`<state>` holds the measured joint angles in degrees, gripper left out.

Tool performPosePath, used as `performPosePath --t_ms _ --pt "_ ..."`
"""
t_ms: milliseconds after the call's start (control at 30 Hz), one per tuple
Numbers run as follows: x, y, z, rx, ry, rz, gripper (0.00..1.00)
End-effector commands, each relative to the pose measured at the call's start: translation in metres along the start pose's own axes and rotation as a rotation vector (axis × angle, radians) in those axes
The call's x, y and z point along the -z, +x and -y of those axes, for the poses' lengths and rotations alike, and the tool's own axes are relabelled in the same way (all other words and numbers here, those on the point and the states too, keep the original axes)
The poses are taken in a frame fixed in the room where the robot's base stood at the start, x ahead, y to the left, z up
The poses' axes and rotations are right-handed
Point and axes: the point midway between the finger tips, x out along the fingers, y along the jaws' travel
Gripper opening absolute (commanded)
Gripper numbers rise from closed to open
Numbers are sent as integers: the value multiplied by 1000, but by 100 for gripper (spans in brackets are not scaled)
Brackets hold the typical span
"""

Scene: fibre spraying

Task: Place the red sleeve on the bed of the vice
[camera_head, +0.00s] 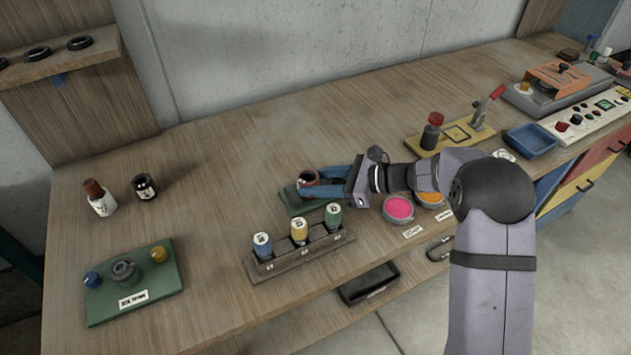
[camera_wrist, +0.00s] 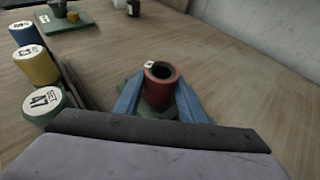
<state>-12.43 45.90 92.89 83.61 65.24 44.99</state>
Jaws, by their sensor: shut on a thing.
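The red sleeve (camera_head: 309,178) is a short, upright, hollow cylinder with a dark bore. It also shows in the wrist view (camera_wrist: 161,89), with a small pale tag at its rim. My gripper (camera_head: 313,183) reaches in from the right, its two blue fingers shut on the sleeve from either side. The sleeve is over a small green base (camera_head: 297,203), largely hidden by the sleeve and fingers. I cannot tell whether the sleeve touches that base, nor whether the base is the vice.
A rack (camera_head: 300,257) with blue, yellow and green spools stands close in front. A green fixture (camera_head: 133,285) is at left, with two bottles behind it. Pink (camera_head: 398,207) and orange pots are right. A yellow plate (camera_head: 462,137) carries a red lever. The back middle bench is clear.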

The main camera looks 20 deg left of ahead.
Motion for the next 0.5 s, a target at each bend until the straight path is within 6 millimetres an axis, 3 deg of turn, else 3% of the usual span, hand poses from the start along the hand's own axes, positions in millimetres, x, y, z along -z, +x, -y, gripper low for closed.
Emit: performPosePath --t_ms 467,500 --pt "12 5 -2 -4 6 -4 2" --pt "12 5 -2 -4 6 -4 47"
